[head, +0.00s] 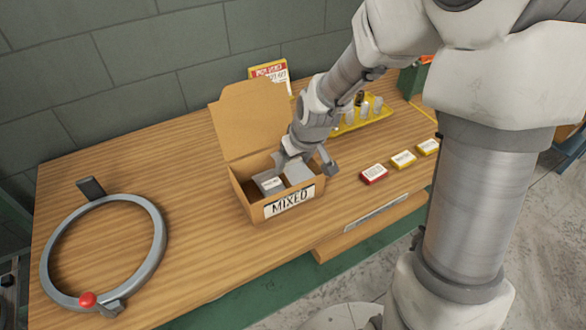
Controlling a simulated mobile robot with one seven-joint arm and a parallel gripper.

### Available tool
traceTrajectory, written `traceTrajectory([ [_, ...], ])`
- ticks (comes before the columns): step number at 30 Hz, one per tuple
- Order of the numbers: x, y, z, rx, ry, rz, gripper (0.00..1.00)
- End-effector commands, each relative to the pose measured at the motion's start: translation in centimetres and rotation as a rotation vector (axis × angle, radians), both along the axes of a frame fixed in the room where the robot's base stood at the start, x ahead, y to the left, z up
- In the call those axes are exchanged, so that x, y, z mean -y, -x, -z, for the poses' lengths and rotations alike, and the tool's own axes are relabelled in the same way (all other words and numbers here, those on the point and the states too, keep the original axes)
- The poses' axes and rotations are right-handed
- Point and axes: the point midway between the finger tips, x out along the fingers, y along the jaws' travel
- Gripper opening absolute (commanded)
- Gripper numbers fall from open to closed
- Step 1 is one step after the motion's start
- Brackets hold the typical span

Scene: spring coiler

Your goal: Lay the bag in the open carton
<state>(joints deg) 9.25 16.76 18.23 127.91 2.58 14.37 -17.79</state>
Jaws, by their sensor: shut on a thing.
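The open carton (236,194) stands on the wooden bench with its lid flap raised at the back. A white label reading "MIXED" is on its front. My gripper (304,168) is over the right part of the carton, its fingers pointing down. It is shut on a pale grey bag (298,174), which is at the carton's opening between the fingers. I cannot tell whether the bag touches the carton floor. Another grey packet (271,185) with a white label lies inside on the left. The carton floor is mostly hidden.
A large grey ring with a red knob (88,299) lies at the left. Small red and yellow boxes (374,174) stand in a row to the right. A yellow tray (376,122) with several small items and a sign (270,71) stand behind. The bench between ring and carton is clear.

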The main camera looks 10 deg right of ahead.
Motion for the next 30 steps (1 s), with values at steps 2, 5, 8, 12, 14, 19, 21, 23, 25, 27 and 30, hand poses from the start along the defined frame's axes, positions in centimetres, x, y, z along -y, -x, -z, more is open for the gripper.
traceTrajectory([
  [2, -0.1, 0.1, 1.5, -0.003, 0.0, -0.002, 0.1],
  [5, 0.0, 0.0, 2.1, -0.001, 0.001, -0.002, 0.1],
  [8, 0.0, 0.0, 2.0, 0.001, 0.0, -0.002, 0.1],
  [12, 0.0, 0.0, 2.1, 0.001, 0.0, -0.001, 0.1],
  [14, 0.0, 0.0, 2.4, 0.001, 0.0, -0.001, 0.1],
  [19, 0.0, 0.0, 3.0, 0.0, 0.0, -0.001, 0.1],
  [21, 0.0, 0.0, 3.2, -0.001, 0.001, -0.001, 0.1],
  [23, 0.0, 0.1, 3.5, -0.003, 0.001, -0.001, 0.1],
  [25, 0.0, 0.1, 3.6, -0.005, 0.001, -0.002, 0.1],
  [27, 0.0, 0.2, 3.6, -0.008, 0.001, -0.001, 0.8],
  [30, 0.0, 0.3, 3.8, -0.01, 0.001, -0.001, 0.89],
])
